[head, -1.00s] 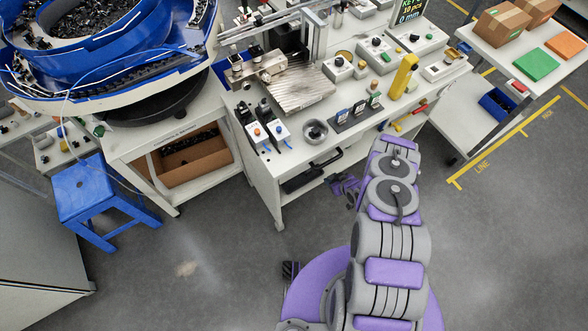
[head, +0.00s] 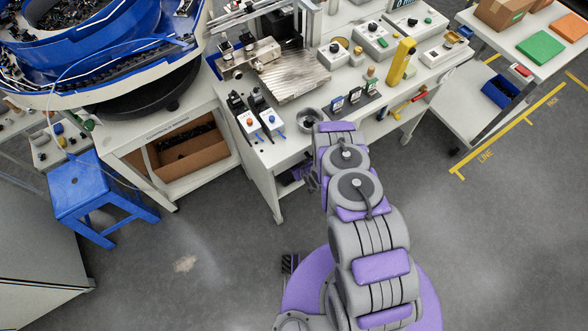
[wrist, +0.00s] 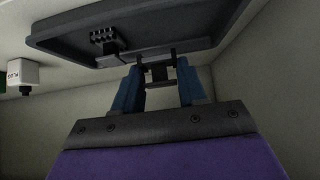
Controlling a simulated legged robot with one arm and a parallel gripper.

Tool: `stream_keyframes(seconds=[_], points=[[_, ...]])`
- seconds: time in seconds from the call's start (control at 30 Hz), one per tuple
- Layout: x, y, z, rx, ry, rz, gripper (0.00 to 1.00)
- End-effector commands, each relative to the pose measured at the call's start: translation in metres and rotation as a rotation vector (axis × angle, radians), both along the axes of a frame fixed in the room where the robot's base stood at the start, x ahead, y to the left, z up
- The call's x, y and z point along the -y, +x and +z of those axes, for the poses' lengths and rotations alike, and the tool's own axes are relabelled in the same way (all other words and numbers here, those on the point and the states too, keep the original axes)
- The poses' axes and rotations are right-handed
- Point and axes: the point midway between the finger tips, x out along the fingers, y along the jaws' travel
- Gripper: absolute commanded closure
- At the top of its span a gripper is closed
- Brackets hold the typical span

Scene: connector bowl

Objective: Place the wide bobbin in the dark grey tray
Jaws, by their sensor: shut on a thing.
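The dark grey tray (wrist: 210,22) fills the top of the wrist view, its near rim crossing the picture. A small dark ribbed part (wrist: 104,37) lies in it at the left. My gripper (wrist: 157,72), with blue fingers, is shut on a small dark part with flange-like ends, taken to be the wide bobbin (wrist: 158,75). The bobbin is between the fingertips, overlapping the tray's near edge in the picture; I cannot tell whether it touches the tray. In the head view the gripper and bobbin are hidden beneath the bench's front edge.
Pale walls (wrist: 255,70) enclose the space around the tray. A white block with red lettering (wrist: 20,73) is at the left. A blue stool (head: 85,185) stands left.

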Motion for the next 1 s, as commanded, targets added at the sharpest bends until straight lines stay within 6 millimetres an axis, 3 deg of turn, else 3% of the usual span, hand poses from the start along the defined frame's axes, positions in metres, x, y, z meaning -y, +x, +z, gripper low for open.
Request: stream_keyframes(seconds=[0.1, 0.3, 0.73, 0.77, 1.0], points=[[-0.013, 0.002, -0.002, 0.001, -0.002, 0.005, 0.92], [-0.009, 0.000, -0.035, -0.001, -0.001, 0.004, 0.92], [-0.009, 0.002, -0.039, 0.002, 0.001, 0.003, 0.92], [-0.009, 0.002, -0.039, 0.002, 0.001, 0.004, 0.56], [-0.009, 0.001, -0.038, 0.001, 0.000, 0.004, 0.33]])
